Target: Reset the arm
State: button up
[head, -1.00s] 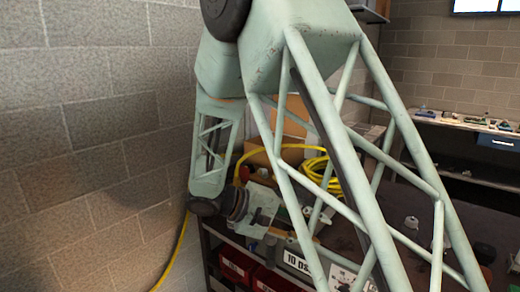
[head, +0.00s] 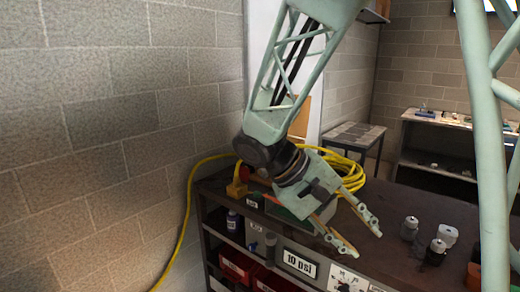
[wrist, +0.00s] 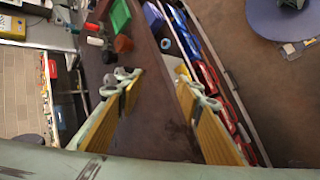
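My gripper (head: 364,242) is in the middle of the head view, above the dark workbench top (head: 395,262) near its front edge. It points down and to the right. Its two fingers are spread apart with nothing between them. In the wrist view my gripper (wrist: 160,82) also shows both yellow-padded fingers wide apart, with the bare brown bench top between them. My arm links run from the upper middle of the head view down to the wrist, and a green lattice link crosses the right side.
A yellow hose (head: 352,177) lies coiled behind my gripper. Several small white-and-grey fittings (head: 447,234) stand on the bench to the right. Red bins (head: 238,264) fill the shelf below. A block wall (head: 100,130) rises at left. A second bench (head: 440,120) stands far right.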

jog(key=s+r+t+y, duration=0.1)
jog(key=s+r+y, duration=0.2)
jog(key=s, duration=0.5)
jog(key=s+a+r+m+t+y, duration=0.1)
jog(key=s+r+t+y, duration=0.1)
jog(key=s, duration=0.7)
jog(key=s+a+r+t+y, duration=0.1)
jog(key=s+r+y, duration=0.2)
jog(key=s, duration=0.5)
jog(key=shift+s+a+r+m+y, duration=0.15)
jog(key=shift+s+r+m+y, duration=0.15)
jog(key=shift+m+y, duration=0.1)
jog(key=shift+o, duration=0.7)
dwell(0.7)
